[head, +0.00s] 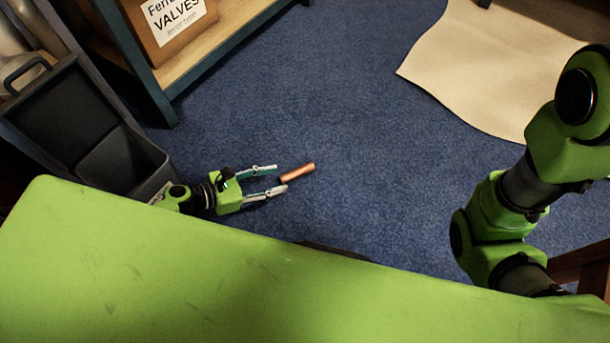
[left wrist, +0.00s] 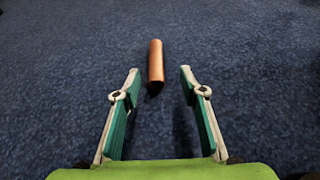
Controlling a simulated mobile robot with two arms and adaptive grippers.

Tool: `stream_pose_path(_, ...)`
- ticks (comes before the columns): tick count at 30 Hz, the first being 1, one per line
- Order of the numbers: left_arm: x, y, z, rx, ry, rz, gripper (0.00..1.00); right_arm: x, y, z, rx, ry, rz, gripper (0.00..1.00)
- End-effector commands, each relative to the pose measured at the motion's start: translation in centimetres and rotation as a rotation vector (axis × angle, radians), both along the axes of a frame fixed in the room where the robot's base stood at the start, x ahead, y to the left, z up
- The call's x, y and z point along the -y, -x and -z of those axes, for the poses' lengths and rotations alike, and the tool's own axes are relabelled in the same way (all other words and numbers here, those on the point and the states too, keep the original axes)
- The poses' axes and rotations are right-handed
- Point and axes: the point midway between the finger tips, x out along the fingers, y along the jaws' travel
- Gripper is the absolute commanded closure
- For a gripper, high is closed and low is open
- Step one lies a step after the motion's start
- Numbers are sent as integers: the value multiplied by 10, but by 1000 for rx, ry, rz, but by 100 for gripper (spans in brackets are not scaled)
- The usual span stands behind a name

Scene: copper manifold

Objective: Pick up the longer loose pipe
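A copper pipe (head: 298,172) lies on the blue carpet in the head view. It also shows in the left wrist view (left wrist: 156,62), lying lengthwise ahead of the fingers and nearly centred between them. My left gripper (head: 281,178) is open and empty, low near the floor, with its fingertips close to the near end of the pipe. No other loose pipe shows, so I cannot compare lengths. My right gripper is out of view.
A dark open-lidded bin (head: 118,160) stands left of my left gripper. A wooden shelf (head: 215,50) holds a box marked VALVES (head: 165,25) at the upper left. A beige mat (head: 480,65) lies at the upper right. Carpet around the pipe is clear.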

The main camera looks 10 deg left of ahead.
Motion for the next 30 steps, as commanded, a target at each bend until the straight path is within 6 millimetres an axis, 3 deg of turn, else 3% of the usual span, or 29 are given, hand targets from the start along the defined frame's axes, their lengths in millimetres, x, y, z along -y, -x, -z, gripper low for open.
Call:
stream_pose_path(18,39,-46,28,0,4,0,61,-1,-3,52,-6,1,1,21)
stream_pose_path(29,45,-51,28,-3,4,-2,61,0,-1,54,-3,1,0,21)
stream_pose_path(30,45,-51,28,-3,4,-2,72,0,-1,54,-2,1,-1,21)
